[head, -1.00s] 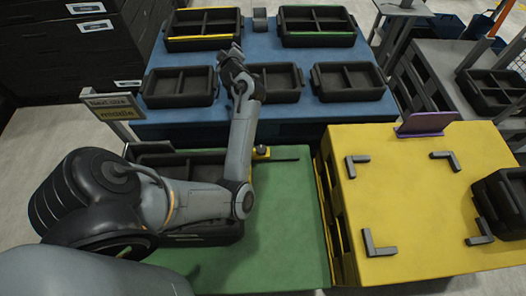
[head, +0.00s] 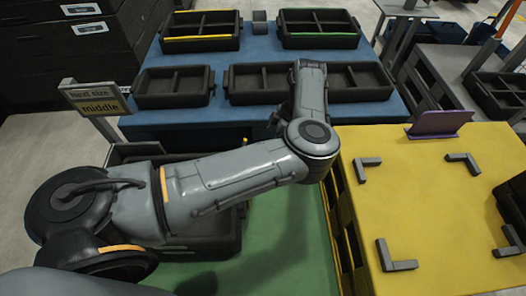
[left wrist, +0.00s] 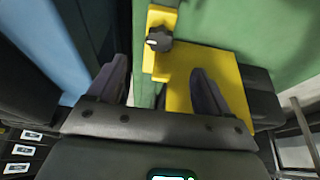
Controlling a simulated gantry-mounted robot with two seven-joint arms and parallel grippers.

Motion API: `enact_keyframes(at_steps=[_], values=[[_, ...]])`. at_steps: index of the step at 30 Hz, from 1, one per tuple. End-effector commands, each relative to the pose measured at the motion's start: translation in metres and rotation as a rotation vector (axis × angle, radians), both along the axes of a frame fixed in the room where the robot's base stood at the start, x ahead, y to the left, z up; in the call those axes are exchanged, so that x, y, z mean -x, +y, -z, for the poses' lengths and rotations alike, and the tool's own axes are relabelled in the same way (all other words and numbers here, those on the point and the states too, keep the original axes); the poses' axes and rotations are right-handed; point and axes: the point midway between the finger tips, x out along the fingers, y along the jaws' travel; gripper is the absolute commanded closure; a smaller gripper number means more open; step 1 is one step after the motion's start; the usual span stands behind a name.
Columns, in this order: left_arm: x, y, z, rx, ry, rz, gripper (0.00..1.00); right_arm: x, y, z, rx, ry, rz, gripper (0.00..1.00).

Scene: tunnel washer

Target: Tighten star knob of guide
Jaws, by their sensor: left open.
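The star knob (left wrist: 158,40) is dark and lobed and sits on the narrow yellow guide (left wrist: 161,18) in the left wrist view. My left gripper (left wrist: 160,68) is open, with its dark fingers spread to either side below the knob in the picture. Nothing is between the fingers, and they appear apart from the knob. In the head view my left gripper (head: 277,120) shows only as a small dark part beside my arm at the blue table's front edge. My arm hides most or all of the guide there. My right gripper is not in view.
The green table (head: 290,240) lies under my arm. Black trays (head: 175,87) stand on the blue table (head: 225,60) behind. The yellow table (head: 430,200) at right carries grey corner brackets (head: 398,260) and a purple plate (head: 440,123). A sign (head: 97,97) stands at left.

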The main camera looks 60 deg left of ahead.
Motion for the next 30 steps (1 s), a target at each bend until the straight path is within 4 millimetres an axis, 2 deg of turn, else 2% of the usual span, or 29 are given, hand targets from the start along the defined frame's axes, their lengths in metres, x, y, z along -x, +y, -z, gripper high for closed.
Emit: enact_keyframes(at_steps=[9,16,22,30], values=[[0.018,0.009,0.05,-0.003,0.002,-0.001,0.2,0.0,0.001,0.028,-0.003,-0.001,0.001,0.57],[0.029,0.015,0.079,-0.004,0.002,-0.001,0.2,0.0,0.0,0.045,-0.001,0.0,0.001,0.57],[0.034,0.018,0.091,-0.004,-0.001,-0.001,0.2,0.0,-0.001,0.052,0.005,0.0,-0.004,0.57],[0.035,0.018,0.092,-0.004,-0.001,-0.001,0.2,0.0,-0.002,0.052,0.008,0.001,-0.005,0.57]])
